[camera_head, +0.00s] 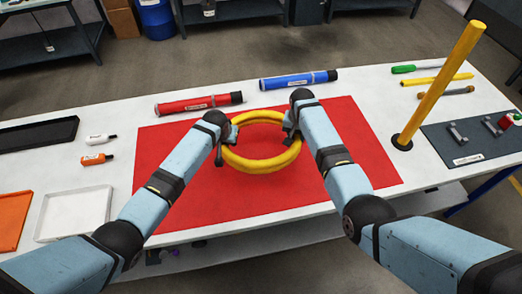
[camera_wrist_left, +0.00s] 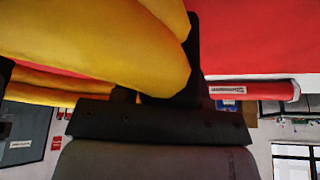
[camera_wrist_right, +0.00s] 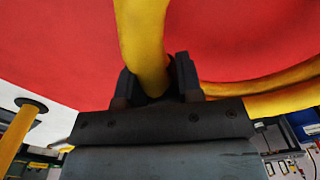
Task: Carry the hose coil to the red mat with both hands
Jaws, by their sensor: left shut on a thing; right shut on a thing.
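The yellow hose coil (camera_head: 262,163) is a ring over the red mat (camera_head: 235,200) in the middle of the table. I cannot tell whether it touches the mat or hangs just above it. My left gripper (camera_head: 228,133) is shut on the coil's left side; the coil (camera_wrist_left: 95,40) fills much of the left wrist view. My right gripper (camera_head: 291,130) is shut on its right side; in the right wrist view the coil (camera_wrist_right: 145,45) passes between the fingers (camera_wrist_right: 158,82). My forearms hide parts of the mat.
A red tube (camera_head: 198,103) and a blue tube (camera_head: 298,80) lie behind the mat. A yellow post (camera_head: 438,85) stands at the right beside a dark fixture board (camera_head: 470,140).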

